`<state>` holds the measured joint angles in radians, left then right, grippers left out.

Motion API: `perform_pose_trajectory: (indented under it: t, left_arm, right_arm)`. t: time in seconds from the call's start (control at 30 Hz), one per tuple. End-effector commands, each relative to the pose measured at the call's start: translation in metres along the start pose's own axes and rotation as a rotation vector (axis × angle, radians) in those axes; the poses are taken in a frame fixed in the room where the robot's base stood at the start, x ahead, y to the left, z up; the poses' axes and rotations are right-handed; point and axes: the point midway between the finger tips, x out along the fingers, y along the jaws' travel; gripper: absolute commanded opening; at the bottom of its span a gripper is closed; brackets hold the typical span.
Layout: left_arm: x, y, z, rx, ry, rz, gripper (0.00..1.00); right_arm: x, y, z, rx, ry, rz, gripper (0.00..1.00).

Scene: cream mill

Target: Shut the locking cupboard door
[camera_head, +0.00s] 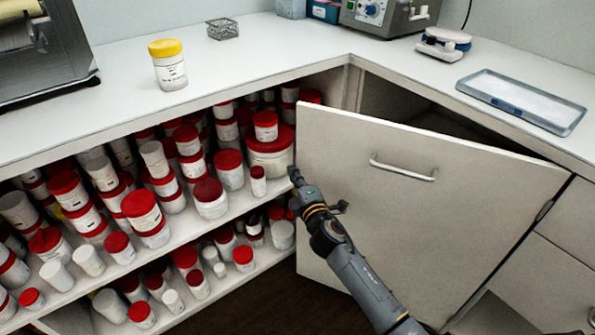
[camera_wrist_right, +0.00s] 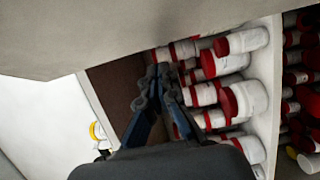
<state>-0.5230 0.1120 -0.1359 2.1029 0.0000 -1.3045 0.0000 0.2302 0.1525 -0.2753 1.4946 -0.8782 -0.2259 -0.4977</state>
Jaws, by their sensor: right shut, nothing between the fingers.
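The locking cupboard door (camera_head: 420,210) is a pale panel with a bar handle (camera_head: 403,170). It stands open, swung out from its hinge side at the right, with a dark gap into the cupboard behind its top edge. My right gripper (camera_head: 294,177) is at the door's free left edge, its fingers shut and empty. I cannot tell whether it touches the door. In the right wrist view the shut fingers (camera_wrist_right: 159,75) point past a pale panel (camera_wrist_right: 120,35), apparently the door, towards the jars. My left gripper is not in view.
Open shelves at the left hold many red-lidded white jars (camera_head: 211,198), close to my right gripper. The white worktop above carries a yellow-lidded jar (camera_head: 168,64), a wire basket (camera_head: 222,29), a metal tray (camera_head: 522,100) and a grey machine (camera_head: 390,14). Dark floor shows below the door.

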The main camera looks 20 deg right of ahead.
Motion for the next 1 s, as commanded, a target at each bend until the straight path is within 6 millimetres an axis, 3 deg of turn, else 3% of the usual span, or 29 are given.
perform_pose_trajectory:
  t: [0.2,0.8,1.0]
  left_arm:
    - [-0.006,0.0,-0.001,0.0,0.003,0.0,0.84]
    - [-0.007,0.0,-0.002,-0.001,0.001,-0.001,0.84]
    - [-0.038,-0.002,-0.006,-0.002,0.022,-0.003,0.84]
  right_arm:
    - [0.013,0.0,0.013,0.001,0.002,0.0,0.0]
    - [0.018,0.0,0.018,0.001,-0.006,0.002,0.0]
    - [0.031,-0.001,0.029,0.001,-0.036,0.003,0.0]
